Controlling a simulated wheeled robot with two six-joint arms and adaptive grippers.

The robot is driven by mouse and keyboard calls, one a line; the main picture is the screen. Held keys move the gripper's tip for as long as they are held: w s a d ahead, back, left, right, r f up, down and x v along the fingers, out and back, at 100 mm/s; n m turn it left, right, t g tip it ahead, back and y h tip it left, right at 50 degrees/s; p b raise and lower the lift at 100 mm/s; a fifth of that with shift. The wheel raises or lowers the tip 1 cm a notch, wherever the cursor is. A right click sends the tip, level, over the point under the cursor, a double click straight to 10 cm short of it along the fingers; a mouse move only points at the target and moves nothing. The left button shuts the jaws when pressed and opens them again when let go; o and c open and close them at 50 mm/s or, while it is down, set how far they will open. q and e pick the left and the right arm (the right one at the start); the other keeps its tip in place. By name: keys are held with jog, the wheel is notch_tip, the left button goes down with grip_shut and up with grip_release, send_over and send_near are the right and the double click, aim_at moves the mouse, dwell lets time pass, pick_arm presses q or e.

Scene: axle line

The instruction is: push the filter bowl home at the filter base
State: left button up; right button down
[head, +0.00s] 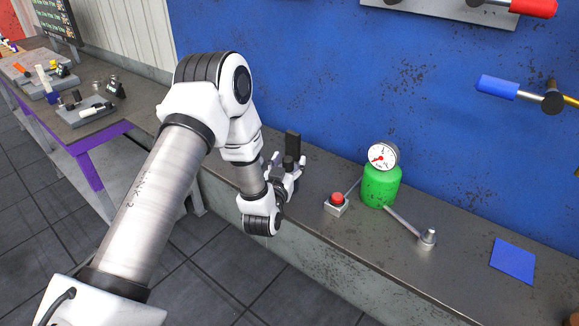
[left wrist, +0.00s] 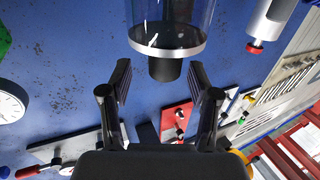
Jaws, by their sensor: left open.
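My left gripper (head: 286,168) is open over the bench, pointing towards the blue wall. In the left wrist view its two fingers (left wrist: 160,78) stand apart, with nothing gripped. A clear cylinder with a silver ring (left wrist: 166,46) and a dark end piece (left wrist: 165,69), seemingly the filter bowl, is ahead of them. The dark end shows in the gap between the fingers, and I see no contact. In the head view a dark upright block (head: 293,143) stands behind the gripper. The filter base cannot be told for certain; my arm hides part of that spot. My right gripper is not in view.
A green tank (head: 381,186) with a gauge (head: 383,156), a red button box (head: 337,204) and a metal fitting (head: 427,238) stand right of the gripper. A blue mat (head: 513,260) lies farther right. A silver cylinder with a red tip (left wrist: 268,25) is near the bowl.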

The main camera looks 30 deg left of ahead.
pick_arm(q)
jog(key=shift+w+a, duration=0.2)
jog(key=shift+w, duration=0.3)
jog(key=shift+w+a+f, duration=0.2)
jog(key=shift+a+f, duration=0.2)
jog(key=shift+s+d+r, duration=0.1)
jog(key=shift+r, duration=0.05)
jog(key=c, duration=0.9)
jog(key=shift+d+r, duration=0.1)
jog(key=shift+d, duration=0.05)
grip_shut()
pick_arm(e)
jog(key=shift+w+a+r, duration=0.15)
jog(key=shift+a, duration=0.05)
